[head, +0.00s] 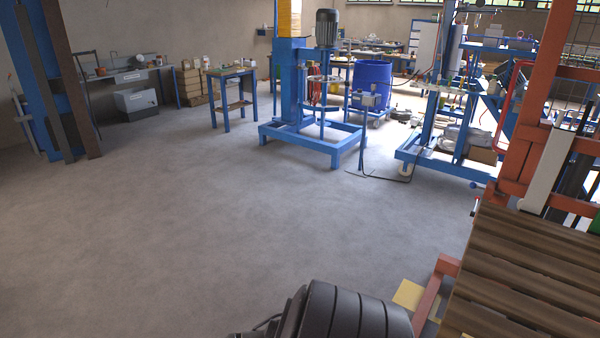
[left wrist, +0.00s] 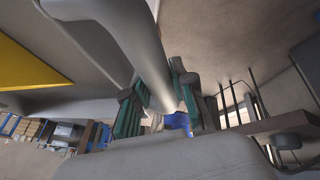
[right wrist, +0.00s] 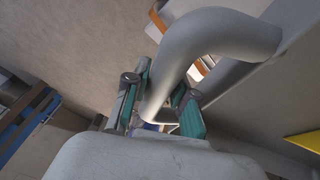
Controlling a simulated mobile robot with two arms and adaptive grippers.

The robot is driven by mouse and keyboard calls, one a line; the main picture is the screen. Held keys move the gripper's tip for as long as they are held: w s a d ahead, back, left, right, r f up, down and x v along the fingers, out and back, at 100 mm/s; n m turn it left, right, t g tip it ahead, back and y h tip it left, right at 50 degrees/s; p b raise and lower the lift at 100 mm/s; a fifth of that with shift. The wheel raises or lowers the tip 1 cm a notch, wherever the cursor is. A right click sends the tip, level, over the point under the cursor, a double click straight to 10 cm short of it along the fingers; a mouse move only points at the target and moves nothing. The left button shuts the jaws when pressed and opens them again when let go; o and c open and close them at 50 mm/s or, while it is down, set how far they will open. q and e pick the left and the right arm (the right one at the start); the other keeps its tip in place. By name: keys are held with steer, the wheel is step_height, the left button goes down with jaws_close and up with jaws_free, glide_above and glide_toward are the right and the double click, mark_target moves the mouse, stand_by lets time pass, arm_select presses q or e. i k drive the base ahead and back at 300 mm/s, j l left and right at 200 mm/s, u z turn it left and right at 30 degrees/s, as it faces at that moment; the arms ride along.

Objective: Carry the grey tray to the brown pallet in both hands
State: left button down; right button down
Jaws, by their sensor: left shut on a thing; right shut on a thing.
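The brown pallet (head: 525,262) shows at the lower right of the head view, its wooden slats beside an orange-red frame. The grey tray is out of the head view. In the left wrist view my left gripper (left wrist: 160,105) is shut on the tray's thick grey tubular handle (left wrist: 128,38). In the right wrist view my right gripper (right wrist: 158,112) is shut on a bent grey handle (right wrist: 205,45) of the tray. Most of the tray is hidden or out of frame. Neither gripper shows in the head view.
An orange-red upright frame (head: 540,110) rises behind the pallet. A blue mixer stand (head: 290,90), a blue drum (head: 371,85) and a small blue table (head: 230,80) stand farther back. The grey floor (head: 200,220) is clear at the left and middle.

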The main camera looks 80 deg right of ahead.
mark_target(572, 289)
steer(key=i+z, duration=0.1)
steer(key=z, duration=3.55)
